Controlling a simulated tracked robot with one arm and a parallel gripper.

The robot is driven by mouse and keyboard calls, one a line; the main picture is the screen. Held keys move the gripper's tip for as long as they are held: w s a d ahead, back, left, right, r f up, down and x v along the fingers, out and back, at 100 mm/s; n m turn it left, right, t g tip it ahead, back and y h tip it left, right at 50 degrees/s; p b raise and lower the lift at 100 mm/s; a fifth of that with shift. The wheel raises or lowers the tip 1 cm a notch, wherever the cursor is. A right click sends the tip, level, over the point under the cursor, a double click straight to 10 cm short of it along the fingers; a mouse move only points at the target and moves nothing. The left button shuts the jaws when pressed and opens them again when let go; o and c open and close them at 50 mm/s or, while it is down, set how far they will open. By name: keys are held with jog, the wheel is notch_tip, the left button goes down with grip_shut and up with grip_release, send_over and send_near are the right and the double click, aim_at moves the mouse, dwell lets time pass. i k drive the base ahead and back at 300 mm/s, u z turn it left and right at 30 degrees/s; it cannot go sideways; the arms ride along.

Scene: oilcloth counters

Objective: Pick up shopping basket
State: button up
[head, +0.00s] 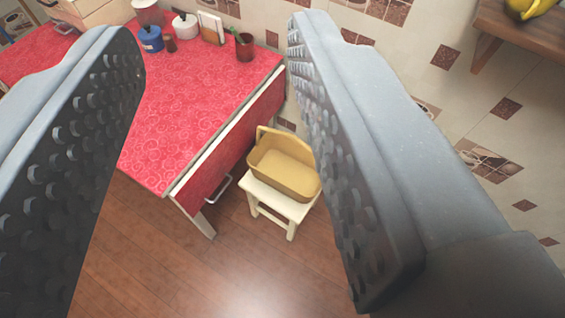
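The shopping basket (283,176) is a tan-yellow tub with a raised handle at its back left. It stands upright on a small cream stool (287,207) beside the red counter. My gripper (215,60) is open and empty, its two grey studded fingers wide apart at the left and right of the picture. The basket shows between the fingers, well beyond them and near the right finger. The right finger may hide a little of the basket's right edge.
A red patterned counter (190,110) with a metal handle on its side stands left of the stool, holding pots and jars. A tiled wall (440,95) is behind. A wooden shelf (525,28) with bananas (528,8) is upper right. The wooden floor (240,270) in front is clear.

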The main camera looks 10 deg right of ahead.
aim_at(280, 160)
jog(key=i, duration=0.9)
jog(key=z, duration=0.05)
